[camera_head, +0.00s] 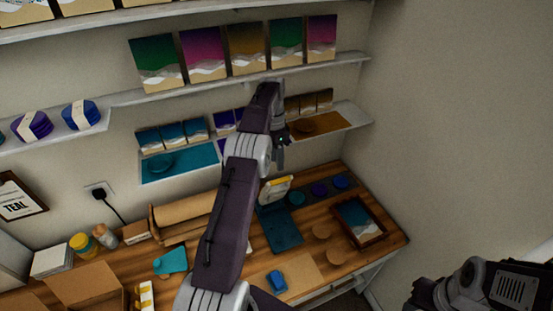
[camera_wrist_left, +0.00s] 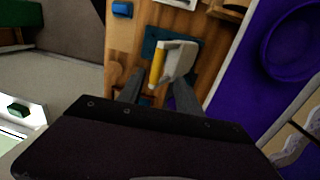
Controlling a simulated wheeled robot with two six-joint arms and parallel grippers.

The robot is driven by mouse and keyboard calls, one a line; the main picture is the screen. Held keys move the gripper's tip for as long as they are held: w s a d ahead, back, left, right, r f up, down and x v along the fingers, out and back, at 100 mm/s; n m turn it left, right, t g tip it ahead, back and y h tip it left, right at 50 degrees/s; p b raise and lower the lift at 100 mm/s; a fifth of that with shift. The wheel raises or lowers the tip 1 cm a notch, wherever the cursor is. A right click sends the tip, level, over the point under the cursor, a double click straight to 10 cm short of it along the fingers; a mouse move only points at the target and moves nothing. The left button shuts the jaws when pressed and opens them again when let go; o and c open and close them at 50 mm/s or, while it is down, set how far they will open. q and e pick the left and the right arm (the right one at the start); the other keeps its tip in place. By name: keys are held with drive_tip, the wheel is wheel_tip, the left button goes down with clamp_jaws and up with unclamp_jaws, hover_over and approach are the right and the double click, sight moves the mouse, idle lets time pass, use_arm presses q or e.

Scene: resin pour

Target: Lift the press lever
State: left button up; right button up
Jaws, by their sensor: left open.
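The press has a flat teal base (camera_head: 282,230) on the wooden table and a pale lever plate with a yellow edge (camera_head: 275,190) at its back end. The lever plate looks raised at a tilt, not flat on the base. In the left wrist view the pale plate (camera_wrist_left: 178,60) and its yellow bar (camera_wrist_left: 157,65) show between and beyond my fingers, with part of the teal base (camera_wrist_left: 152,47) behind. My left gripper (camera_head: 282,150) is above the press, near the lower shelf. In the left wrist view it (camera_wrist_left: 160,85) is open and empty; contact with the lever cannot be told.
A framed picture (camera_head: 358,220) lies right of the press, and a blue block (camera_head: 277,281) lies in front. Shelves with art panels (camera_head: 247,47) and trays (camera_head: 180,163) line the wall. My right arm shows at lower right.

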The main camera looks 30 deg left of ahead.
use_arm(q)
drive_tip(key=c, duration=0.4)
drive_tip(key=shift+s+a+f+m+y, duration=0.1)
drive_tip(key=shift+s+a+m+y, duration=0.2)
drive_tip(key=shift+a+m, duration=0.15)
clamp_jaws()
drive_tip(key=s+a+f+m+g+y+b, duration=0.35)
drive_tip(key=s+m+y, duration=0.25)
drive_tip(key=s, duration=0.3)
drive_tip(key=s+a+f+m+g+y+b, duration=0.2)
drive_tip(key=s+f+m+g+y, duration=0.1)
drive_tip(key=s+m+g+y, duration=0.35)
drive_tip(key=w+d+f+m+t+y+b, duration=0.1)
drive_tip(key=d+f+m+t+b, duration=0.1)
drive_tip(key=d+m+t+b, duration=0.4)
drive_tip(key=w+d+f+m+t+y+b, duration=0.1)
drive_tip(key=d+f+m+t+y+b, duration=0.15)
drive_tip(key=d+m+t, duration=0.65)
drive_tip(key=w+d+f+m+t+y+b, duration=0.1)
drive_tip(key=w+d+f+m+t+b, duration=0.15)
drive_tip(key=d+m+t, duration=0.5)
drive_tip(key=p+x, duration=0.3)
drive_tip(key=x, duration=1.1)
drive_tip(key=shift+a+r+t+p, duration=0.2)
drive_tip(key=shift+a+t+p, duration=0.15)
drive_tip(key=shift+t, duration=0.1)
